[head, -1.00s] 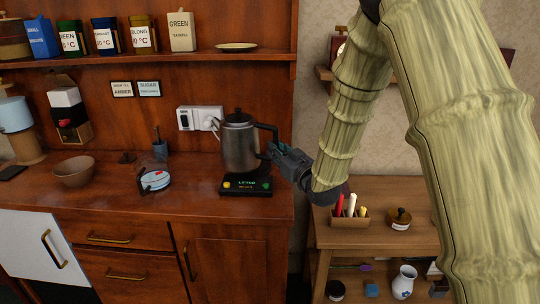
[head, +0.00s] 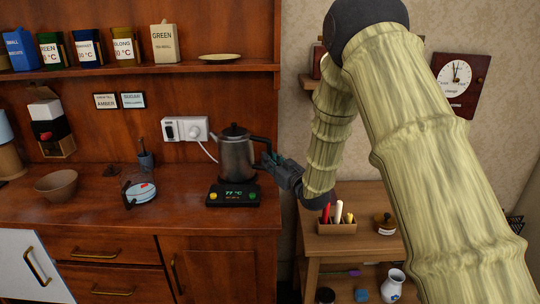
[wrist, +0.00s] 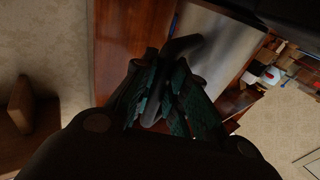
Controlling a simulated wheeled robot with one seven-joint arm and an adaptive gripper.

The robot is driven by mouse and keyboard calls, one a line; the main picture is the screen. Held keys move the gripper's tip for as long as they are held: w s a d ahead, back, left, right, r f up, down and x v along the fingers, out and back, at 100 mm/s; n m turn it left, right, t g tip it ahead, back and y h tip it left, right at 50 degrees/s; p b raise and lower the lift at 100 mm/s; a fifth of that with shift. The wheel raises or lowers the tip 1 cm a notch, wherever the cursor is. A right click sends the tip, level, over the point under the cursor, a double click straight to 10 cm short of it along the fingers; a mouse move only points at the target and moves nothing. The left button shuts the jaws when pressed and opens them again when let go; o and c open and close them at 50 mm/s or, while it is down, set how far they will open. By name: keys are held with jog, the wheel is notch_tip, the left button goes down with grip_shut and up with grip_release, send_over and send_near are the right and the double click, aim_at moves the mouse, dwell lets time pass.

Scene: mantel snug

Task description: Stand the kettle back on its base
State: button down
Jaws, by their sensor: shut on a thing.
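The kettle (head: 237,157) is grey metal with a black lid and a dark handle on its right side. It stands upright over its black base (head: 232,196), which has a lit green display and small coloured buttons. I cannot tell for sure whether the kettle's bottom touches the base. My gripper (head: 270,162) is shut on the kettle's handle. In the wrist view, my gripper (wrist: 165,95) has its fingers around the dark handle, with the kettle's metal side (wrist: 215,50) beyond.
A socket (head: 186,129) with a white cable is behind the kettle.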

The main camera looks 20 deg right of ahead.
jog(key=shift+f, duration=0.1)
jog(key=c, duration=1.8)
grip_release()
jog(key=shift+f, duration=0.2)
jog(key=o, duration=0.4)
jog(key=shift+s, duration=0.1)
jog(key=shift+c, duration=0.2)
jog(key=b+v, duration=0.1)
jog(key=v, duration=1.1)
jog(key=shift+a, duration=0.1)
